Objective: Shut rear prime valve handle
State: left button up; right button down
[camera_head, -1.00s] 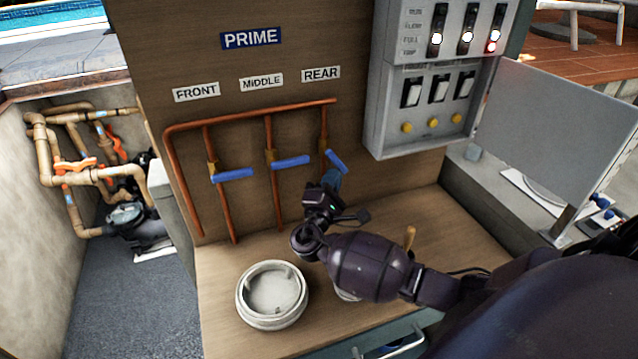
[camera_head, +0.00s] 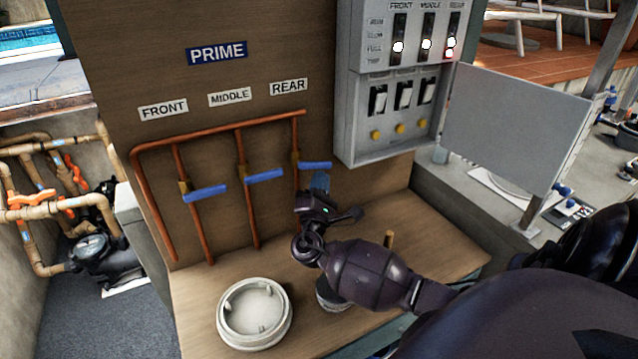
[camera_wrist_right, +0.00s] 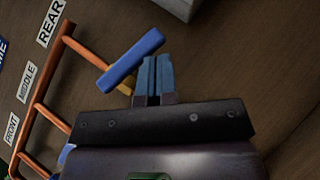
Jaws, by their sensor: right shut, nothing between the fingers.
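The rear prime valve handle (camera_head: 315,165) is a blue lever on the rightmost copper pipe, below the REAR label (camera_head: 289,87). It lies nearly level, like the middle handle (camera_head: 264,176) and the front handle (camera_head: 205,193). In the right wrist view the rear handle (camera_wrist_right: 131,59) crosses in front of its brass valve, at the left of my fingertips. My right gripper (camera_head: 320,180) is shut and empty, just below the rear handle's free end. Its blue fingers (camera_wrist_right: 154,76) are close beside the handle; I cannot tell whether they touch. My left gripper is out of view.
A grey switch box (camera_head: 387,125) with an open door (camera_head: 515,125) is at the upper right. A round white lid (camera_head: 254,313) lies on the wooden ledge, and a small pot (camera_head: 331,294) is partly hidden behind my right arm.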

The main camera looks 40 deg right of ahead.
jog(key=b+v, duration=0.1)
jog(key=v, duration=0.9)
jog(key=shift+s+a+f+b, duration=0.2)
jog(key=shift+s+f+b, duration=0.05)
jog(key=shift+b, duration=0.15)
